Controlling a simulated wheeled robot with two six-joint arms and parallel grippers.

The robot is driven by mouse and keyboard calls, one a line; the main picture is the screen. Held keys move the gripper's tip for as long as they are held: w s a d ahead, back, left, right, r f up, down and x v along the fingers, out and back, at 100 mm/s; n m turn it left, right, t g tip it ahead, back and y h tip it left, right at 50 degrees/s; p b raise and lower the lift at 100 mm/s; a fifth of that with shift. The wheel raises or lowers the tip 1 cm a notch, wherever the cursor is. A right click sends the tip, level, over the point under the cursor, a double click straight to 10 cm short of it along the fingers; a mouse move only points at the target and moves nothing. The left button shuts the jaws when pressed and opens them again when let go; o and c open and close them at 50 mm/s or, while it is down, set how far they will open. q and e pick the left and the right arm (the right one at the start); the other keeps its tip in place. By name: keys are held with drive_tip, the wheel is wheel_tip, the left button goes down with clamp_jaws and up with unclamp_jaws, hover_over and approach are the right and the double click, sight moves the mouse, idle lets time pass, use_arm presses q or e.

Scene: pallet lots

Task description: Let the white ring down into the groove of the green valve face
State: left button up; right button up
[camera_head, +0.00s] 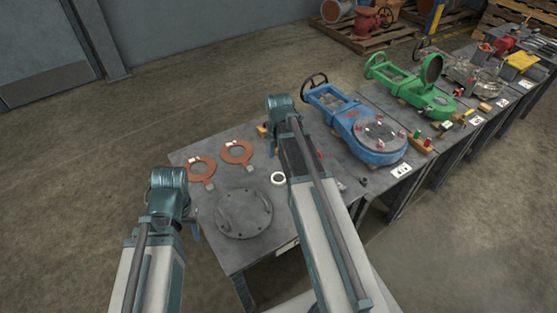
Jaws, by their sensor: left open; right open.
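A small white ring (278,178) lies flat on the near grey table, between my two arms. It could be a tape roll; I cannot tell at this size. The green valve (422,92) lies on its side on a table further back to the right, with a dark round disc standing up at its face. Its groove is too small to make out. My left gripper (194,226) is open, mostly hidden by its own arm, left of the grey round plate. My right gripper (272,147) is open and empty, partly hidden by its wrist, above and behind the white ring.
A grey round flange plate (243,213) and two orange-brown rings (237,152) with tags lie on the near table. A blue valve (372,137) stands between this table's items and the green valve. Small parts and number cards line the front edges. Floor is clear at left.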

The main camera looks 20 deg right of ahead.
sight(278, 180)
drive_tip(key=shift+f, duration=0.1)
wheel_tip(278, 180, down, 8)
drive_tip(key=b, duration=0.8)
drive_tip(key=shift+c, duration=0.3)
drive_tip(key=c, duration=1.3)
drive_tip(key=shift+r+p, duration=2.55)
drive_tip(key=shift+r, duration=0.1)
